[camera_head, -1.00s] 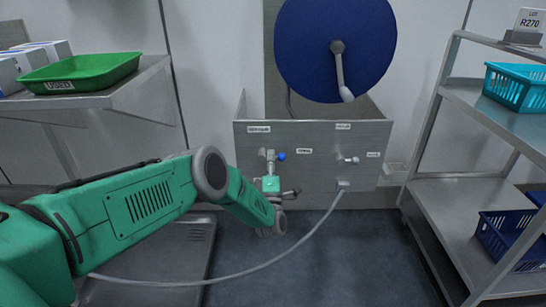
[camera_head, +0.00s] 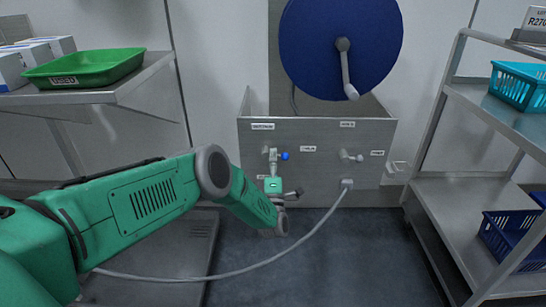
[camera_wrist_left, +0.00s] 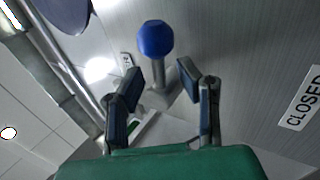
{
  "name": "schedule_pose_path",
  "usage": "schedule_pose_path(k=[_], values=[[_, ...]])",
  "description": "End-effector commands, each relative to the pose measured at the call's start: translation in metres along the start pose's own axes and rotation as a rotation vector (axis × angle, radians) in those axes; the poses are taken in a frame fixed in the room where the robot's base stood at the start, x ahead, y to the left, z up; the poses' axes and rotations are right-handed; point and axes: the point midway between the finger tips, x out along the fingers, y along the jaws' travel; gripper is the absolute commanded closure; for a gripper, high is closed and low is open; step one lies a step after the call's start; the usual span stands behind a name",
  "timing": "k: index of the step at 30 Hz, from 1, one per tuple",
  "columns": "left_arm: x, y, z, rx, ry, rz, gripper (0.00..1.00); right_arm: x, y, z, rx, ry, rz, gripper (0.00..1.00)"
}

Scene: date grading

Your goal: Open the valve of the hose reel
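The hose reel is a blue disc (camera_head: 340,45) with a grey crank, above a grey metal box (camera_head: 318,135). On the box front, a valve lever with a blue ball knob (camera_head: 285,156) sits at the left. The knob also shows in the left wrist view (camera_wrist_left: 155,39). My left gripper (camera_head: 273,173) is at this valve, just below the knob. In the wrist view its open fingers (camera_wrist_left: 160,84) stand on either side of the lever's grey stem, with visible gaps; the knob is beyond the fingertips. A "CLOSED" label (camera_wrist_left: 304,103) is at the right. My right gripper is out of view.
A second, pale-knobbed fitting (camera_head: 350,156) is on the box's right side. A pale hose (camera_head: 300,243) runs from a lower outlet across the floor. Steel shelves flank the box: a green tray (camera_head: 85,70) left, blue baskets (camera_head: 510,235) right. Floor between is mostly clear.

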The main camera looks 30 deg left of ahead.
Motion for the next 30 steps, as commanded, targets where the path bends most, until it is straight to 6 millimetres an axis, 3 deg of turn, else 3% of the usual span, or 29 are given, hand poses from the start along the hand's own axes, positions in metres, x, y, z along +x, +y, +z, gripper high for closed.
schedule_pose_path(k=[10,22,23,25,30], values=[[-0.057,-0.004,-0.002,0.002,0.001,-0.006,0.69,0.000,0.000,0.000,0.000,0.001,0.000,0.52],[-0.069,-0.003,-0.003,0.001,0.002,-0.004,0.69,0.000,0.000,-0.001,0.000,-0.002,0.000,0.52],[-0.069,-0.003,-0.003,0.001,0.002,-0.004,0.76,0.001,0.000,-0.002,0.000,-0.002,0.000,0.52],[-0.070,-0.004,-0.004,-0.011,0.003,-0.015,1.00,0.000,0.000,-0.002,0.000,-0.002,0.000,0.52],[-0.085,-0.008,-0.018,-0.203,0.018,-0.167,1.00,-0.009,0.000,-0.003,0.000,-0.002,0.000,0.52]])
